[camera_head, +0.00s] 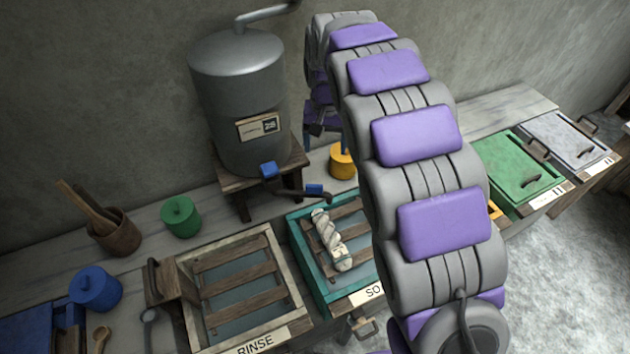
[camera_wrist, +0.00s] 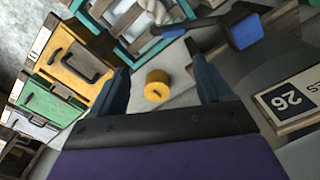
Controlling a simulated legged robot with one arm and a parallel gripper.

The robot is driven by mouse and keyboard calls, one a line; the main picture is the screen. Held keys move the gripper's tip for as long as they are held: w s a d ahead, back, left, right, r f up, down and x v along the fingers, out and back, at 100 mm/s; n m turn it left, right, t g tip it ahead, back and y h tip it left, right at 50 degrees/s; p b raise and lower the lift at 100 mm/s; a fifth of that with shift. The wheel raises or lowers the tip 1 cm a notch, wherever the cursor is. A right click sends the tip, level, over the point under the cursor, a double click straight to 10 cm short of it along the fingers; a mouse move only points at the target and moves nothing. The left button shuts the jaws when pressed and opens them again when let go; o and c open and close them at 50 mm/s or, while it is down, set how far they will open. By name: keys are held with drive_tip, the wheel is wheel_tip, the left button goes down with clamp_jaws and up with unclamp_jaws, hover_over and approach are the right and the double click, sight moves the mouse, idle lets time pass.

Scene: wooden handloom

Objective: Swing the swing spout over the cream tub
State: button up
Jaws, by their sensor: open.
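The swing spout (camera_head: 298,194) is a dark tube low at the front of the grey tank (camera_head: 238,100). It has a blue tab (camera_head: 315,189) and points right, its end near the back rim of the teal tub. The spout also shows at the top of the wrist view (camera_wrist: 205,22). The cream tub (camera_head: 181,285), with the RINSE label, stands left of the teal tub. My gripper (camera_head: 322,138) is behind my arm, right of the tank and above the spout. In the wrist view my gripper (camera_wrist: 162,75) is open, with nothing between its fingers.
The teal tub (camera_head: 303,254) holds a twisted pale skein (camera_head: 330,240) on slats. A yellow pot (camera_head: 342,162) stands on the ledge behind. A blue valve handle (camera_head: 269,169) sits on the tank front. Green (camera_head: 520,175) and grey (camera_head: 565,138) lidded tubs are right.

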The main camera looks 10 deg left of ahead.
drive_tip(key=a, duration=0.2)
approach(314, 185)
drive_tip(key=f, duration=0.2)
drive_tip(key=f+b, duration=0.2)
drive_tip(key=f, duration=0.1)
drive_tip(key=shift+d+f, duration=0.3)
drive_tip(key=shift+d, duration=0.1)
drive_tip(key=f, duration=0.2)
drive_tip(key=a+f, duration=0.1)
drive_tip(key=shift+f+b, duration=0.3)
drive_tip(key=shift+f, duration=0.1)
drive_tip(key=shift+a+f, duration=0.15)
drive_tip(key=shift+f, duration=0.35)
drive_tip(key=shift+d+r, duration=0.1)
drive_tip(key=shift+d, duration=0.4)
drive_tip(key=shift+c, duration=0.4)
drive_tip(key=shift+a, duration=0.3)
drive_tip(key=c, duration=0.6)
clamp_jaws()
